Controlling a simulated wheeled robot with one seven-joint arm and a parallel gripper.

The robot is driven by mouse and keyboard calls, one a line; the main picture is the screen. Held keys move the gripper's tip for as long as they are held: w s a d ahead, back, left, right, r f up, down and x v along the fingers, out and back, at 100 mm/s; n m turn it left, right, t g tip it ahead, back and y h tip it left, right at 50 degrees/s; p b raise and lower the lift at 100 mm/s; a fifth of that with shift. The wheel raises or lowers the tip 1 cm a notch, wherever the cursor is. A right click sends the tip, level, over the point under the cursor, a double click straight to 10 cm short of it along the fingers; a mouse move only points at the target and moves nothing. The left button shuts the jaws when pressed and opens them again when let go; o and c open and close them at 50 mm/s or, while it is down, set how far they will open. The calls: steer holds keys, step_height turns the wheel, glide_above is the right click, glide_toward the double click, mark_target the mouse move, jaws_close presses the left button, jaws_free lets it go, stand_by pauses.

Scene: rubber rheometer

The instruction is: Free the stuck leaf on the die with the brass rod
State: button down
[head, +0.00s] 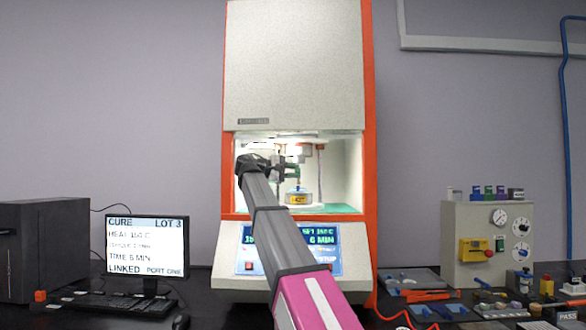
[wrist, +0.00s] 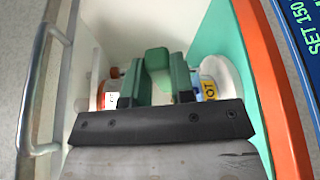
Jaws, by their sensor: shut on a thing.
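My gripper (head: 284,170) is inside the lit chamber of the rheometer (head: 296,80), above the die (head: 298,197) with its yellow HOT label. In the wrist view my gripper (wrist: 155,92) is shut on a green block-like grip (wrist: 157,60), which I take for the handle of the brass rod. No brass shaft can be made out. The HOT label of the die (wrist: 209,90) shows just right of the fingers, with pale round metal around it. The rest of the die is hidden behind the gripper. The stuck leaf cannot be made out in either view.
Orange side walls (head: 369,150) frame the chamber opening, with a green floor mat (head: 340,209) inside. A thin upright post (head: 320,172) stands right of my gripper. In the wrist view a metal bar handle (wrist: 30,100) runs along the left. A control panel (head: 318,240) sits below the opening.

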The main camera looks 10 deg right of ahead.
steer(key=shift+f, duration=0.55)
steer(key=shift+f, duration=0.15)
stand_by(0.5)
steer(key=s+a+r, duration=0.1)
steer(key=s+a, duration=0.1)
steer(key=s, duration=0.8)
steer(key=s+a+r, duration=0.2)
steer(key=s, duration=0.7)
steer(key=shift+s+r, duration=0.25)
steer(key=shift+s, duration=0.1)
stand_by(0.9)
steer(key=shift+s, duration=0.1)
